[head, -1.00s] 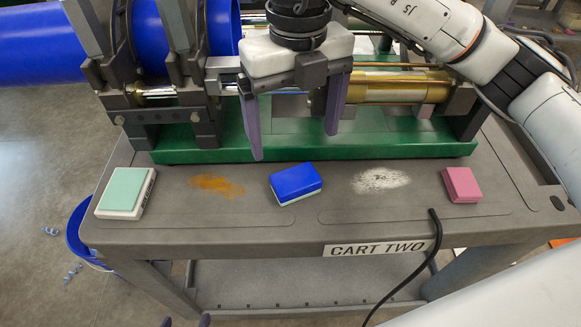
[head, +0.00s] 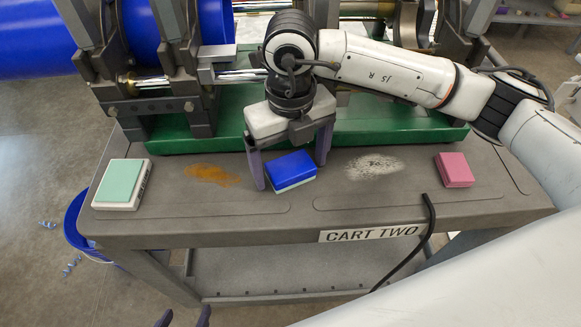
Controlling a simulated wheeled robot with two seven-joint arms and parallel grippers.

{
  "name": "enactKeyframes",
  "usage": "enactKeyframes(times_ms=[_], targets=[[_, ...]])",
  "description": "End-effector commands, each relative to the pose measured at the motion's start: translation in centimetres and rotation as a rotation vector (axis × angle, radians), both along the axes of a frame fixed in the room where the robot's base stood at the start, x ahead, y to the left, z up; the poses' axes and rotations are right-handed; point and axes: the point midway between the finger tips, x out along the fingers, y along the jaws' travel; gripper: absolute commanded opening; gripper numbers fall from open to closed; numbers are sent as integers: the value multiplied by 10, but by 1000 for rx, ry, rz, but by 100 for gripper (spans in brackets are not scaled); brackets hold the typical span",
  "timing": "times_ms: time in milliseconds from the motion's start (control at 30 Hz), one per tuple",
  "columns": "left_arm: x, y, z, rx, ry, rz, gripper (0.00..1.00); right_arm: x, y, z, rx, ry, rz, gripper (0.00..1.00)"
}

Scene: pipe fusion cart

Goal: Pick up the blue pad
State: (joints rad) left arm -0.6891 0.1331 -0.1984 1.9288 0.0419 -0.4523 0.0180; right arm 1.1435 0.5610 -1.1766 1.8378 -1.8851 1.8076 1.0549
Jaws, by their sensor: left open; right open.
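The blue pad (head: 291,168) lies on the grey cart top, with a blue upper face and a paler lower layer. My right gripper (head: 290,175) comes in from the right and points down over the pad. Its purple fingers are apart, one at the pad's left side and one at its right side. I cannot tell whether either finger touches the pad. My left gripper (head: 183,317) shows only as two separated purple fingertips at the bottom edge, well away from the pad; it is open.
A mint-and-white pad (head: 121,183) lies at the left and a pink pad (head: 454,169) at the right. An orange stain (head: 211,174) and a whitish patch (head: 374,166) flank the blue pad. The green machine base (head: 400,131) stands behind. A black cable (head: 429,232) hangs over the front edge.

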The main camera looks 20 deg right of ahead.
Motion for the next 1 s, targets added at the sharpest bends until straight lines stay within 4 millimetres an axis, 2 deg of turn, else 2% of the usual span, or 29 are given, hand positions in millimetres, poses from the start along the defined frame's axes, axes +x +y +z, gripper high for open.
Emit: enactKeyframes(times_ms=[167, 400, 433, 767, 1000], targets=[[2, 0, 1, 1, -3, 0, 61, 0, 0, 0, 0, 0, 0, 87], [4, 1, 2, 1, -7, 2, 61, 0, 0, 0, 0, 0, 0, 46], [4, 1, 2, 1, -7, 2, 61, 0, 0, 0, 1, 0, 0, 44], [4, 2, 1, 3, -8, 2, 61, 0, 1, 4, 2, -1, 0, 44], [4, 2, 0, 3, -7, 2, 61, 1, 1, 30, 2, -4, 1, 44]])
